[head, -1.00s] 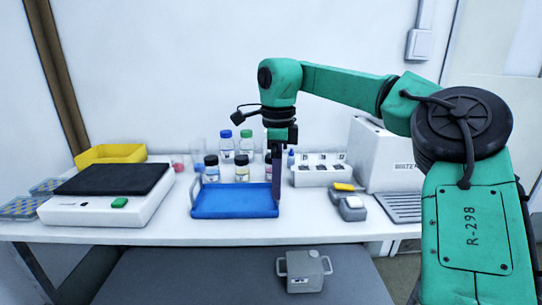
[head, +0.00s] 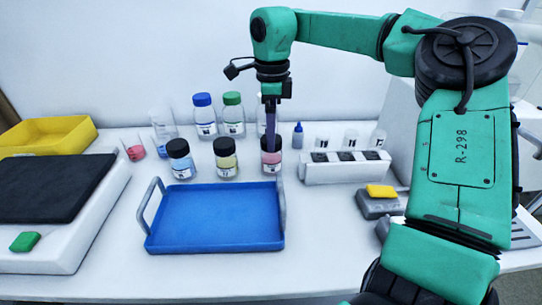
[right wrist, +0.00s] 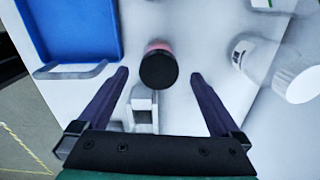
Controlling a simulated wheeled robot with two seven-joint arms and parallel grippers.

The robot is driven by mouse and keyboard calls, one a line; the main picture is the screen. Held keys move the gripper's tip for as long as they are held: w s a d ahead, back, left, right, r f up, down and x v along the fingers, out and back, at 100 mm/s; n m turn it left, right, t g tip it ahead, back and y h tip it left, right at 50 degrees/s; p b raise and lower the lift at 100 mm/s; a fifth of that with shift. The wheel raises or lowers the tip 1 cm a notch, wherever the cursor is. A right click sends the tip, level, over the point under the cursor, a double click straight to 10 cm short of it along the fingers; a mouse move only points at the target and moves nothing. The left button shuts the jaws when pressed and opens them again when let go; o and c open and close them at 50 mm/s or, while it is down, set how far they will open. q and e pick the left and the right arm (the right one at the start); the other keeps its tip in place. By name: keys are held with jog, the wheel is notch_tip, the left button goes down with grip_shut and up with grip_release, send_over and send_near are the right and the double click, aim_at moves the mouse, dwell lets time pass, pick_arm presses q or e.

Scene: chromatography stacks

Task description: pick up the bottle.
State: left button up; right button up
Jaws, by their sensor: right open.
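A small bottle with pink contents and a black cap (head: 271,160) stands upright behind the right end of the blue tray. My right gripper (head: 270,138) points down over it, and its fingers overlap the cap in the head view. In the right wrist view the black cap (right wrist: 158,69) lies centred between the open fingers (right wrist: 160,80), with clear space on both sides. Similar black-capped bottles with yellow (head: 225,160) and blue (head: 180,162) contents stand to its left. My left gripper is not in view.
A blue tray (head: 215,220) with raised handles lies in front. Blue-capped (head: 204,118) and green-capped (head: 233,117) bottles stand behind. A white rack (head: 345,168) stands close on the right. A white-capped bottle (right wrist: 295,80) shows in the right wrist view. A scale (head: 95,235) is at left.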

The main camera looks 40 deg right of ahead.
aim_at(272, 155)
notch_tip(272, 155, down, 8)
jog(key=shift+s+r+b, duration=0.15)
jog(key=shift+r+b, duration=0.05)
jog(key=shift+b, duration=0.3)
jog(key=shift+f, duration=0.4)
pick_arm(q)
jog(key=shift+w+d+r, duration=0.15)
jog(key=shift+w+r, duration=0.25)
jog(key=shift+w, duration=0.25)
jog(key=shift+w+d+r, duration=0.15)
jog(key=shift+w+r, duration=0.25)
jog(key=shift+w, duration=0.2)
pick_arm(e)
jog(key=shift+r, duration=0.1)
jog(key=c, duration=1.6)
